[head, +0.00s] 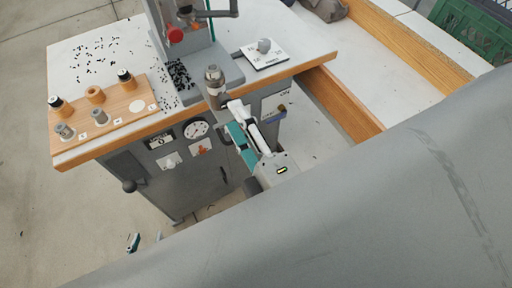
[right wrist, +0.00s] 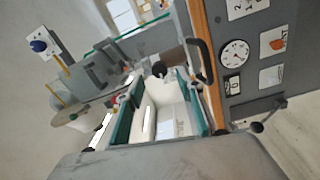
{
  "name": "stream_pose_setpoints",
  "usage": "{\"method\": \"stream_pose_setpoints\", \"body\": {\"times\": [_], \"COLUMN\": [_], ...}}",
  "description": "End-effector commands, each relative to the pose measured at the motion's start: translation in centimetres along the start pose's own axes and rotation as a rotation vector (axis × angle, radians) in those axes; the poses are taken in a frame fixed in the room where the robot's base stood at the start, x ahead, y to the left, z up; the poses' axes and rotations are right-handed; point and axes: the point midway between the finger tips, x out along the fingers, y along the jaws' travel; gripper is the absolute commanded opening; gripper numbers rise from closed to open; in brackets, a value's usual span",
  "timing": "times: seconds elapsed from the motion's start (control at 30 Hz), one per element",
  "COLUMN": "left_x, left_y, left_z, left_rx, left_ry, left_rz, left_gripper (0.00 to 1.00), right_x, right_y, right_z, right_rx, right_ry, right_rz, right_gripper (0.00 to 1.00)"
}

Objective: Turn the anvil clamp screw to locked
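The anvil post (head: 214,88), a metal cylinder with a darker collar, stands at the front edge of the press table. In the right wrist view, a brownish cylinder (right wrist: 173,60) and a small dark round knob (right wrist: 158,69), perhaps the clamp screw, show just beyond my fingertips. My right gripper (head: 234,114) is right beside and below the post; its teal fingers stand apart in the right wrist view (right wrist: 160,88). No firm contact with the knob can be made out. A small teal part, apparently my left gripper (head: 133,243), shows low at left.
The press column with a red knob (head: 175,34) rises behind the post. A wooden block with spools (head: 125,107) lies left and a white plate with a grey knob (head: 265,52) right. The front panel carries a gauge (head: 195,129). My grey body covers the lower right.

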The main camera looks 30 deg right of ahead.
Motion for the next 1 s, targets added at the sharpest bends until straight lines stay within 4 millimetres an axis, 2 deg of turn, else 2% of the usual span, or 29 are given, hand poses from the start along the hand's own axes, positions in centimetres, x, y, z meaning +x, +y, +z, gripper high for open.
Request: {"method": "stream_pose_setpoints", "body": {"times": [0.53,0.7,1.0], "left_x": [0.0,0.0,0.0], "left_y": [0.0,0.0,0.0], "left_z": [0.0,0.0,-0.1], "left_rx": [0.000,-0.001,-0.001], "left_ry": [0.000,0.001,0.001], "left_rz": [0.000,0.000,0.000], "left_gripper": [0.37,0.37,0.37], "right_x": [-6.8,-7.7,-7.8], "right_y": [0.0,0.1,0.1], "right_z": [-0.1,-0.1,-0.1], "right_rx": [-0.002,0.001,0.002], "right_ry": [0.005,0.004,0.002], "right_rz": [-0.002,0.000,0.001], "right_gripper": [0.37,0.37,0.37]}}
